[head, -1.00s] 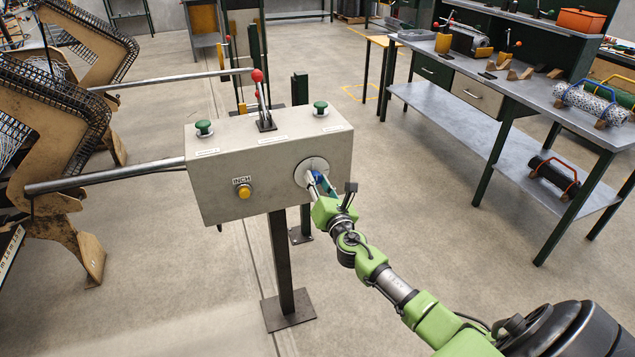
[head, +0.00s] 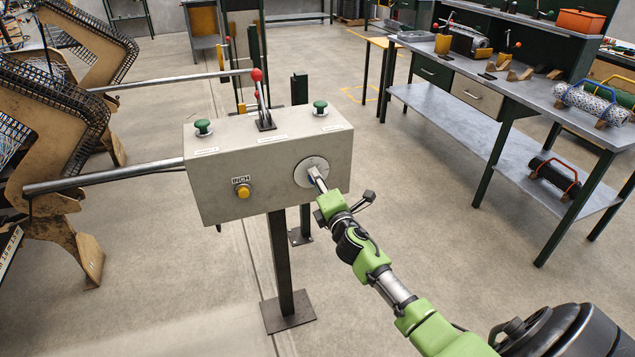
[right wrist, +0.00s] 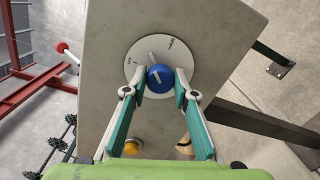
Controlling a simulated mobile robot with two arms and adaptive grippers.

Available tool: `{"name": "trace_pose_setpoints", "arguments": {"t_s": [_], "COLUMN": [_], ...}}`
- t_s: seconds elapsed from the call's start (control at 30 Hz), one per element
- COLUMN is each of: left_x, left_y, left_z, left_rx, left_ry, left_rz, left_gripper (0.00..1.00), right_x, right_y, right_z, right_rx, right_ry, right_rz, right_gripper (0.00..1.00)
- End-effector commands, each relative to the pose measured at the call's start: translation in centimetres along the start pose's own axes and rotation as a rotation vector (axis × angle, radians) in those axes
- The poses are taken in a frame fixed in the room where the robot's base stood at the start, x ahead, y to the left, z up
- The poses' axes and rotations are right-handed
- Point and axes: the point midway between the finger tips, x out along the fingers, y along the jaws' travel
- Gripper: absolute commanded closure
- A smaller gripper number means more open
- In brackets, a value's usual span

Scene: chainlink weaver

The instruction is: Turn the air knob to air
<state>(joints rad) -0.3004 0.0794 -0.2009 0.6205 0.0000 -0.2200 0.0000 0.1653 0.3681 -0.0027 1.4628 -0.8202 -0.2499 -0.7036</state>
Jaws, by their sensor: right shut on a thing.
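The grey control box (head: 225,170) stands on a dark post, with a round white dial plate (head: 302,165) on its front at right. In the right wrist view, a blue air knob (right wrist: 160,77) with a white mark sits at the middle of the dial plate (right wrist: 135,78). Small labels show at the plate's upper right and left; they are too small to read surely. My right gripper (right wrist: 161,86) is shut on the knob, one finger on each side. It also shows in the head view (head: 315,174), where it mostly hides the knob. My left gripper is out of view.
A yellow INCH button (head: 243,191) is on the box front, left of the dial. Two green buttons (head: 203,127) and a red-topped lever (head: 258,90) are on its top. A workbench (head: 500,95) stands at right.

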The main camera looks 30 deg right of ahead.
Motion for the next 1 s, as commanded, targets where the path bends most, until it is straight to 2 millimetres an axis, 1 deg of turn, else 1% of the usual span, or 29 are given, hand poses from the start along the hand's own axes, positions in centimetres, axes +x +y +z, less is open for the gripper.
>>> {"name": "trace_pose_setpoints", "arguments": {"t_s": [0.3,0.6,0.8,1.0], "left_x": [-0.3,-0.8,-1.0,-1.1], "left_y": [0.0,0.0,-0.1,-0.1], "left_z": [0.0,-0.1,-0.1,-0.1], "left_rx": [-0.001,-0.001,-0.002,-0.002], "left_ry": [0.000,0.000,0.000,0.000], "left_rz": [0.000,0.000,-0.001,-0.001], "left_gripper": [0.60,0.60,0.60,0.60], "right_x": [0.0,0.0,0.0,0.0], "right_y": [-0.1,-0.1,-0.2,-0.2], "right_z": [0.0,0.1,0.0,0.0], "right_rx": [0.303,0.559,0.684,0.760], "right_ry": [0.011,0.021,0.026,0.030], "right_rz": [-0.007,-0.013,-0.016,-0.017], "right_gripper": [0.96,0.96,0.96,0.96]}}
